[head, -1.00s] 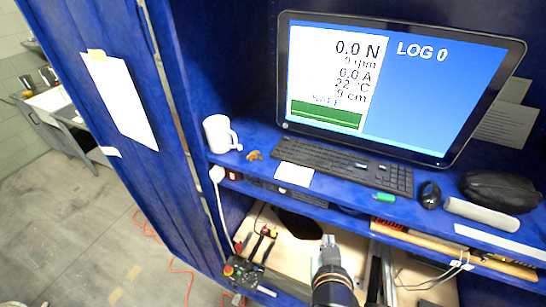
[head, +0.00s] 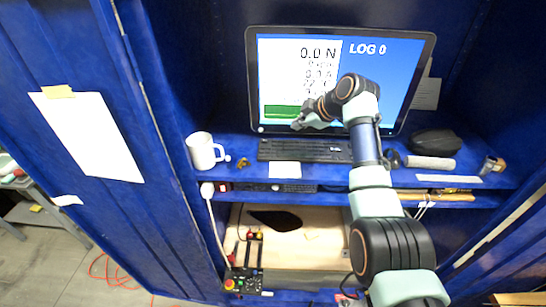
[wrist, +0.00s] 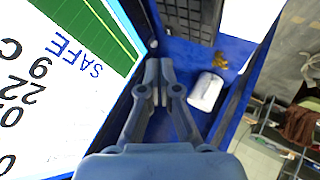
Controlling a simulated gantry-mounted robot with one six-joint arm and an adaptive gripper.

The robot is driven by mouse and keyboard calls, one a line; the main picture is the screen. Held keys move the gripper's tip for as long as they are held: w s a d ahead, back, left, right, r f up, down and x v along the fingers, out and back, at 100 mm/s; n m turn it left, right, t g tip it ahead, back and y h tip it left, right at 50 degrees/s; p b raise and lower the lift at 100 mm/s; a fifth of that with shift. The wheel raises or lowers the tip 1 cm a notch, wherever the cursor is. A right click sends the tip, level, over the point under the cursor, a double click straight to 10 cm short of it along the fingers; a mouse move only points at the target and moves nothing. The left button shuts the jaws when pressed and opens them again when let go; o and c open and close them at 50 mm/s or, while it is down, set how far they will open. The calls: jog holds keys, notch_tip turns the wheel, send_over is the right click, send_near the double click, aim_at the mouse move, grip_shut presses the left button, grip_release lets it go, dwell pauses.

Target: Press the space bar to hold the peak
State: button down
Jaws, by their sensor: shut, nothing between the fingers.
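The black keyboard (head: 285,151) lies on the blue shelf below the monitor (head: 397,75). Its space bar is too small to make out, and my arm covers the keyboard's right part. The screen reads 0.0 N and LOG 0. My gripper (head: 299,124) is shut and empty. It appears in front of the screen's lower part, above the keyboard, with a gap that I cannot measure. In the wrist view my gripper's fingertips (wrist: 156,88) are together, and part of the keyboard (wrist: 190,14) shows beyond them. The wrist view also shows the screen's SAFE readout close at left.
A white mug (head: 203,152) stands left of the keyboard, and a white card (head: 285,169) lies in front of it. A black pouch (head: 436,142) and a grey roll (head: 431,162) lie to the right. A control box (head: 241,282) sits below the shelf.

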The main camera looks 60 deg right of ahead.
aim_at(296, 157)
jog(key=shift+d, duration=0.1)
jog(key=shift+f, duration=0.15)
notch_tip(296, 157, down, 8)
jog(key=b, duration=0.5)
jog(key=shift+f, duration=0.35)
dwell(0.9)
jog(key=shift+f+b, duration=0.3)
jog(key=shift+f, duration=0.1)
jog(key=shift+f, duration=0.35)
dwell(0.5)
jog(key=shift+r+p, duration=0.45)
jog(key=shift+r, duration=0.35)
